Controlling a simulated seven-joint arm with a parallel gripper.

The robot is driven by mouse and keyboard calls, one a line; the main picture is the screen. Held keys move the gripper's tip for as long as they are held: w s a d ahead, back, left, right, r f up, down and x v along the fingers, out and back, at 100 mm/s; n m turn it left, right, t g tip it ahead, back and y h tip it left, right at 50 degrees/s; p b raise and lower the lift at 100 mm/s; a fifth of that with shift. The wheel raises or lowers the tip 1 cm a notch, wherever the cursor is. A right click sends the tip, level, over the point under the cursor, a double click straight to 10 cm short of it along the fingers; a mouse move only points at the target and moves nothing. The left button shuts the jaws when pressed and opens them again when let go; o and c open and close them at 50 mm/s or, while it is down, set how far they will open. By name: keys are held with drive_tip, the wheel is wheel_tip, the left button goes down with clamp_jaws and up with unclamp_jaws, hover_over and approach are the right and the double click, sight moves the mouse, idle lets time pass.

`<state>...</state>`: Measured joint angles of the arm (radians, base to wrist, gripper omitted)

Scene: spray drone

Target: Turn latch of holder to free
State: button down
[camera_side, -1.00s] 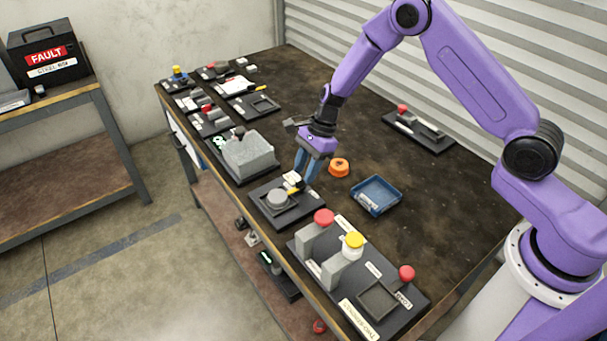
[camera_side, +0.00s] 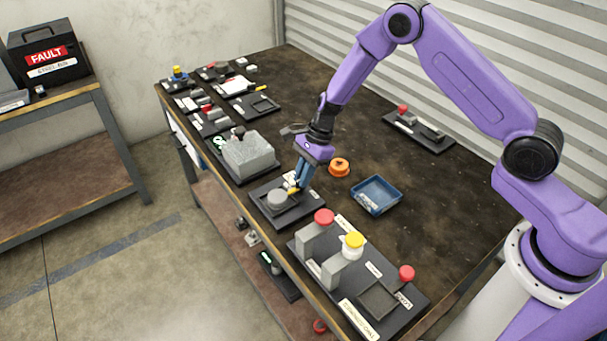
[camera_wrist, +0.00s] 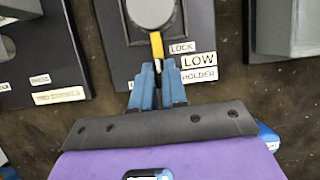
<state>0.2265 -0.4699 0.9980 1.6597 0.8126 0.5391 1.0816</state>
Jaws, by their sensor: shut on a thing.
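The holder is a dark plate (camera_side: 265,213) with a grey round piece (camera_side: 277,196) on it, near the front left edge of the bench. It also shows at the top of the wrist view (camera_wrist: 118,52), with labels reading LOCK, LOW and HOLDER. The yellow latch (camera_wrist: 156,45) points from the round piece toward my gripper. My gripper (camera_side: 299,186) is low over the plate, and its blue fingers (camera_wrist: 157,68) are shut on the latch's near end. The fingers hide that end.
A blue tray (camera_side: 376,208) and an orange round part (camera_side: 339,167) lie to the right. A grey block (camera_side: 250,153) stands behind the holder. A board with red and yellow knobs (camera_side: 374,255) is in front. Bare bench lies beyond the orange part.

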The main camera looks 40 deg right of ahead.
drive_tip(key=n+g, duration=0.1)
drive_tip(key=n, duration=0.3)
drive_tip(key=shift+w+n+g, duration=0.15)
drive_tip(key=shift+n+g, duration=0.15)
drive_tip(key=shift+g, duration=0.1)
drive_tip(key=n+g+h, duration=0.1)
drive_tip(key=n, duration=0.3)
drive_tip(key=shift+w+a+n, duration=0.1)
drive_tip(key=shift+n, duration=0.2)
drive_tip(key=n+g+h, duration=0.1)
drive_tip(key=n, duration=0.3)
drive_tip(key=shift+a+h, duration=0.1)
drive_tip(key=shift+h, duration=0.3)
drive_tip(key=shift+a+n+g+h, duration=0.15)
drive_tip(key=shift+n+h, duration=0.25)
drive_tip(key=shift+n, duration=0.7)
drive_tip(key=shift+d+n+g+h, duration=0.1)
drive_tip(key=shift+n+g+h, duration=0.25)
drive_tip(key=shift+n, duration=0.75)
drive_tip(key=c, duration=1.2)
unclamp_jaws()
drive_tip(key=shift+o, duration=0.2)
drive_tip(key=shift+w, duration=0.1)
